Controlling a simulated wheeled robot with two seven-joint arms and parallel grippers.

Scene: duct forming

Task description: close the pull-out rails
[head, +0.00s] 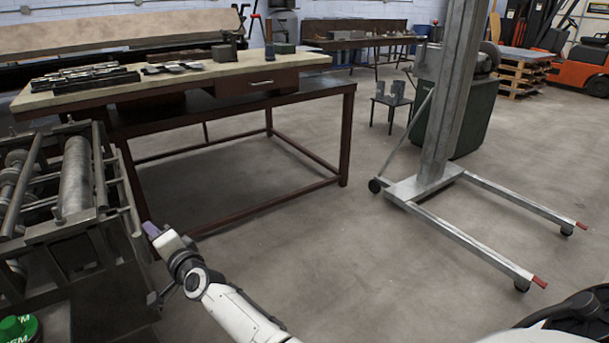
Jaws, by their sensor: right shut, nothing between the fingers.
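The metal roller machine (75,190) stands at the left edge of the head view, with grey rollers and long side bars. Its near bars may be the pull-out rails, but I cannot tell which parts slide or how far out they are. My right gripper (151,230) is at the machine's right side, at the end of my white arm. Its fingers are shut and empty, with a purplish tip beside the machine's frame. I cannot tell whether the tip touches it. My left gripper is out of view.
A workbench (300,62) with a drawer and metal tools stands behind the machine. A grey lifting stand (440,110) with long floor legs is at the right, before a green cabinet (460,115). A green object (18,328) is at bottom left. The middle floor is clear.

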